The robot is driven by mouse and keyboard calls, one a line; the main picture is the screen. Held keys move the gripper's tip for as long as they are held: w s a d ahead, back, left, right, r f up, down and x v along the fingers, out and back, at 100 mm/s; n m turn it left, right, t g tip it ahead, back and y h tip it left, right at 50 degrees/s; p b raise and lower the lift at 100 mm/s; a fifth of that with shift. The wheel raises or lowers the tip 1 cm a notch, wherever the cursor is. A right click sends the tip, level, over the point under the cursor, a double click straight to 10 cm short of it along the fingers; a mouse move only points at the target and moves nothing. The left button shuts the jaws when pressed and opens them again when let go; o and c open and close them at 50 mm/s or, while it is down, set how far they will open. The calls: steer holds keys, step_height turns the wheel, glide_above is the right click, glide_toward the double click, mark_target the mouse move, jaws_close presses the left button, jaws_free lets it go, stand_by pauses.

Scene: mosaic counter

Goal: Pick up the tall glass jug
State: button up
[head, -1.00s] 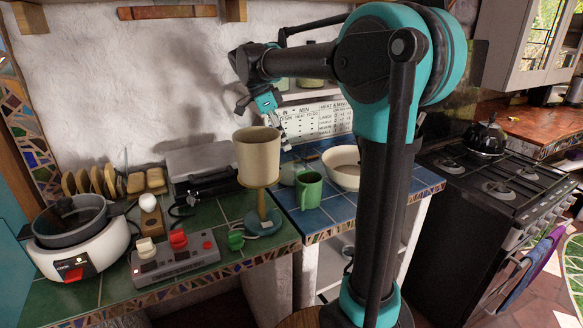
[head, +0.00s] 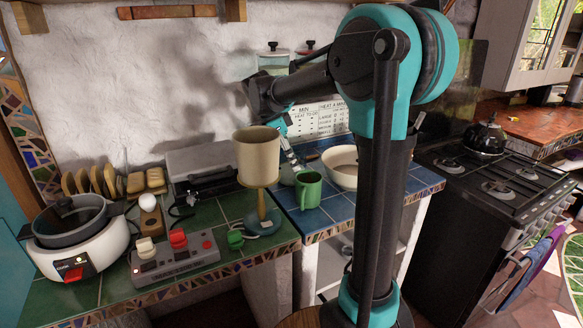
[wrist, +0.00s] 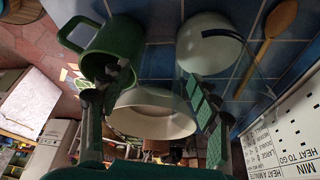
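A clear glass jug with a pale lower part (wrist: 207,48) stands on the blue tiles in the wrist view, ahead of the right finger. Its clear outline is faint. In the head view only a pale rounded part (head: 288,174) shows, between the lamp and the green mug. My gripper (wrist: 150,112) is open, with its two fingers wide apart and nothing held between them. In the head view my gripper (head: 291,156) is low over the blue tiles, partly hidden by the lamp shade.
A green mug (head: 308,190) stands close to the jug, with a pale bowl (head: 343,176) behind it. A wooden spoon (wrist: 267,45) lies beside the jug. A beige-shaded lamp (head: 257,158) stands in front.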

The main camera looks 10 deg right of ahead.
jaws_close()
steer(key=shift+r, duration=0.1)
stand_by(0.4)
step_height(320, 180, up, 12)
steer(key=s+d, duration=0.2)
steer(key=s, duration=0.6)
steer(key=s+d, duration=0.3)
steer(key=s, duration=0.6)
steer(key=shift+d, duration=0.25)
